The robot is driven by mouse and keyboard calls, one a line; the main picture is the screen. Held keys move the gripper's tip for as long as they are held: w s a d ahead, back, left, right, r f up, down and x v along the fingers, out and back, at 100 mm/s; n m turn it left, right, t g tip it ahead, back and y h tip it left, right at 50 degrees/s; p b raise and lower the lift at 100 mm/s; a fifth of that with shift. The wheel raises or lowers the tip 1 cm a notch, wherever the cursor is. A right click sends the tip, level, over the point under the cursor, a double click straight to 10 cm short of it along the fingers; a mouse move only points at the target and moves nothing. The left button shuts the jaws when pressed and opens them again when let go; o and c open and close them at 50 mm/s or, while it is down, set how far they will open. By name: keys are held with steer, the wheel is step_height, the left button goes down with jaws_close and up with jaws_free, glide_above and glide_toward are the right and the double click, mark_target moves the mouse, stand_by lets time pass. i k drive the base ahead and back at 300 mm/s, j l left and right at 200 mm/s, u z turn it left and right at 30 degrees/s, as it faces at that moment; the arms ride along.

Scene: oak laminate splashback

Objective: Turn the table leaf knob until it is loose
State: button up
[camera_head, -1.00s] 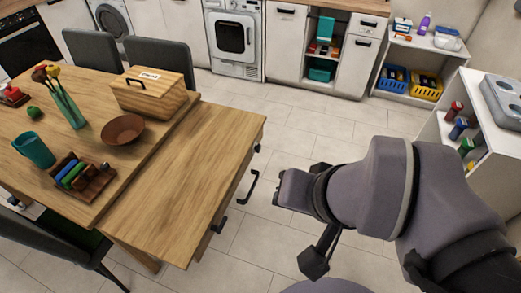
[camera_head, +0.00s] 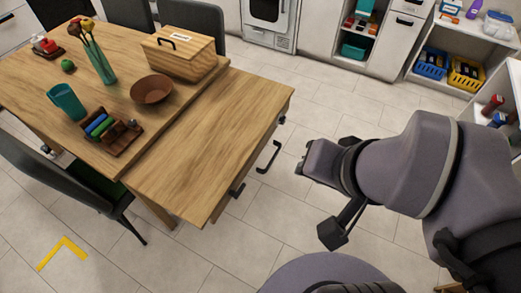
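The wooden table (camera_head: 45,88) stands at the left, with its leaf (camera_head: 205,130) at the right side, slightly lower than the main top. A dark knob (camera_head: 237,190) shows under the leaf's near right edge, and another dark knob (camera_head: 282,119) under its far right corner. A black bar handle (camera_head: 268,157) stands out from the leaf's right side between them. My gripper (camera_head: 340,188) is right of the leaf, apart from the handle and both knobs. Its two dark fingers appear spread on either side of my wrist, which hides the space between them. Nothing shows held.
On the table are a wooden box (camera_head: 182,60), a brown bowl (camera_head: 152,90), a teal cup (camera_head: 66,101), a vase (camera_head: 104,66) and a small rack (camera_head: 115,140). A chair (camera_head: 50,170) stands at the near left. Tiled floor (camera_head: 215,245) is clear in front of the leaf.

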mark_target(282, 119)
steer(key=i+l+u, duration=0.2)
steer(key=u, duration=0.15)
steer(key=i+l+u, duration=0.2)
steer(key=u, duration=0.2)
steer(key=i+l+u, duration=0.1)
steer(key=l+u, duration=0.25)
steer(key=i+l+u, duration=0.1)
steer(key=l+u, duration=0.65)
steer(key=l, duration=0.1)
